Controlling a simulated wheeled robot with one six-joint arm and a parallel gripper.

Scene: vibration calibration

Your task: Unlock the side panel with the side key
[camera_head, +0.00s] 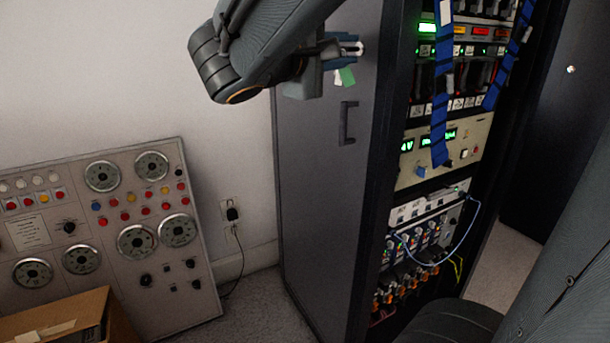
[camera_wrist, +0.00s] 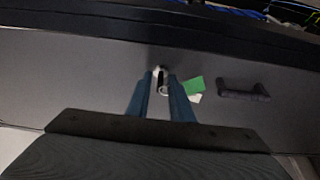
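The side panel (camera_head: 318,190) is the tall dark grey side of the rack. It is closed and carries a black handle (camera_head: 347,122). In the wrist view the panel (camera_wrist: 60,75) fills the middle, with the handle (camera_wrist: 243,92) at right. My gripper (camera_head: 352,44) is at the panel's upper part, above the handle. In the wrist view its two blue-grey fingers (camera_wrist: 161,80) stand on either side of the small silver side key (camera_wrist: 162,89) and appear shut on it. A green and white tag (camera_head: 345,76) hangs beside the fingers. The key's tip and the lock are hard to make out.
The rack's open front (camera_head: 440,150) holds lit instruments, blue straps and loose cables. A grey control console (camera_head: 100,240) with dials leans at left against the wall, with a cardboard box (camera_head: 70,318) before it. Bare carpet (camera_head: 255,305) lies between console and rack.

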